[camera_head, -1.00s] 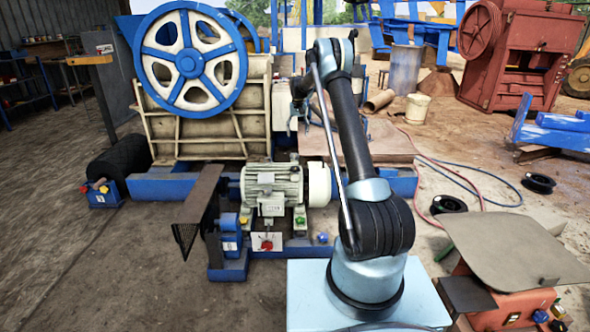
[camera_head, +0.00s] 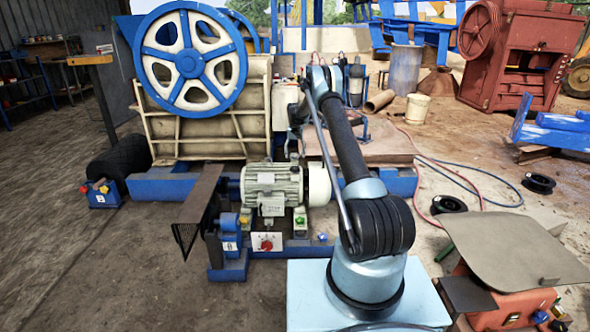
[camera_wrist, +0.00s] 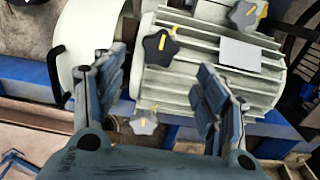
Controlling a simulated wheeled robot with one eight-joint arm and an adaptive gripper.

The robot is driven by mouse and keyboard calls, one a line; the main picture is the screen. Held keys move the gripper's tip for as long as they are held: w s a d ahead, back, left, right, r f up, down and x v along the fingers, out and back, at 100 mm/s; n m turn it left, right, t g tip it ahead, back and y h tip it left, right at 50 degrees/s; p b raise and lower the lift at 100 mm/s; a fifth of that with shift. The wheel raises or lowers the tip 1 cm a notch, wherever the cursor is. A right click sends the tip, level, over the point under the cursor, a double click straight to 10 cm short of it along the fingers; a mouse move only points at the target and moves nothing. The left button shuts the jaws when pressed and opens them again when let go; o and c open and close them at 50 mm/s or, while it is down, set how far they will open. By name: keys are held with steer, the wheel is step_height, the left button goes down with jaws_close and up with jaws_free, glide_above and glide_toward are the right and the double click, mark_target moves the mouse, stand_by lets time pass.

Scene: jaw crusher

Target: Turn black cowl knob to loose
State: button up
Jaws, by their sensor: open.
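In the wrist view a black star-shaped knob (camera_wrist: 160,47) with a yellow pointer mark sits on the cream finned motor (camera_wrist: 215,70), near its pale cowl (camera_wrist: 85,42). My gripper (camera_wrist: 162,64) is open and empty, one finger to either side of the black knob in the picture. I cannot tell how far the fingertips are from it in depth. A grey knob (camera_wrist: 145,122) shows between the fingers, lower down. Another grey knob (camera_wrist: 245,14) is at the upper right. In the head view the motor (camera_head: 272,185) stands before the crusher; the black knob cannot be made out there.
The crusher's blue-and-white flywheel (camera_head: 190,62) rises behind the motor. A control panel with a red switch (camera_head: 266,243) stands in front of it. A blue base beam (camera_head: 165,188) runs beneath.

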mark_target(295, 167)
step_height(295, 167, down, 8)
steer(key=shift+f, duration=0.25)
steer(key=c, duration=1.1)
